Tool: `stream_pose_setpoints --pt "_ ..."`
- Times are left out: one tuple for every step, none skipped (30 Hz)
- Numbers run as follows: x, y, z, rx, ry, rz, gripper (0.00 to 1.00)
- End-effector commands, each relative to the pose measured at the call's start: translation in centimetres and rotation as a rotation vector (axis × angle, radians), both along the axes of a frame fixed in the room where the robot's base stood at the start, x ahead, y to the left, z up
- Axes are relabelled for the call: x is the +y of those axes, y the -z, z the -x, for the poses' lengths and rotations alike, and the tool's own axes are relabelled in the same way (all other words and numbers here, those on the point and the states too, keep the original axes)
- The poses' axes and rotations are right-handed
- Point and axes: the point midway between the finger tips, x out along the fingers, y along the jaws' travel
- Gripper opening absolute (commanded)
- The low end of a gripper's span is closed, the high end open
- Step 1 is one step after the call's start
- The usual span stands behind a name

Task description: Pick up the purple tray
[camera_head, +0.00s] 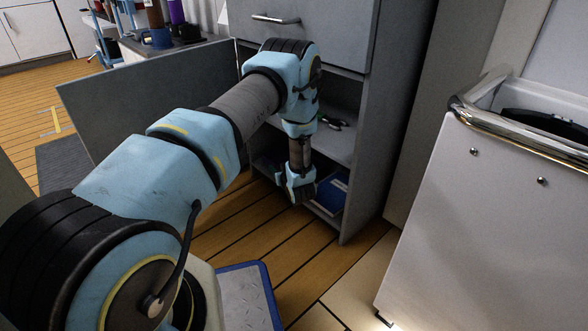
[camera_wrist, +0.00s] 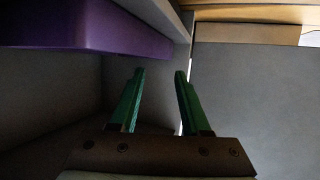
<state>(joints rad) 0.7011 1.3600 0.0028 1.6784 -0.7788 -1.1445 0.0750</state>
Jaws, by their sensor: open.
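The purple tray (camera_wrist: 100,28) shows in the wrist view as a broad purple slab with a rounded edge, across the upper left. Its far left part runs out of view. My gripper (camera_wrist: 159,74) has two green fingers spread apart with nothing between them. The tray's edge lies above and left of the fingertips in the picture, and I see no grip on it. In the head view my gripper (camera_head: 299,190) hangs low at the open cabinet, by its lower shelf. I cannot make out the purple tray there.
The grey cabinet (camera_head: 362,150) has side walls and a middle shelf (camera_head: 338,146) close around my wrist. A blue item (camera_head: 332,194) lies on the lower shelf. An open door panel (camera_head: 130,100) stands at left. A white unit (camera_head: 480,210) stands at right. Wooden floor (camera_head: 235,225) lies in front.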

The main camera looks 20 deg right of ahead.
Motion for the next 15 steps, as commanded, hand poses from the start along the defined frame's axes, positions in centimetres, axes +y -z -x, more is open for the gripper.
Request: stream_pose_setpoints --pt "0.0 0.1 -0.2 -0.001 0.000 0.001 0.47" --pt "0.0 0.2 -0.3 -0.001 0.000 0.001 0.47" --pt "0.0 0.4 -0.5 -0.001 0.000 0.001 0.47" --pt "0.0 0.5 -0.6 -0.001 0.000 0.001 0.47" --pt "0.0 0.8 -0.9 -0.001 0.000 0.001 0.47" --pt "-0.1 1.1 -1.2 -0.001 0.000 0.001 0.47" --pt "0.0 1.3 -1.5 0.000 -0.001 0.001 0.47" --pt "-0.1 1.6 -1.8 -0.001 -0.001 0.001 0.47" --pt "-0.1 1.9 -2.3 -0.002 -0.002 0.001 0.47" --pt "-0.1 2.1 -2.6 -0.002 -0.002 0.001 0.47" --pt "-0.2 2.3 -2.9 -0.001 -0.002 0.001 0.47" --pt "-0.1 2.5 -3.6 -0.002 -0.002 0.001 0.47" --pt "-0.1 2.5 -4.0 -0.002 -0.002 0.001 0.47" --pt "-0.1 2.6 -4.3 -0.002 -0.002 0.001 0.47" --pt "-0.1 2.6 -4.6 -0.001 -0.002 0.001 0.47"
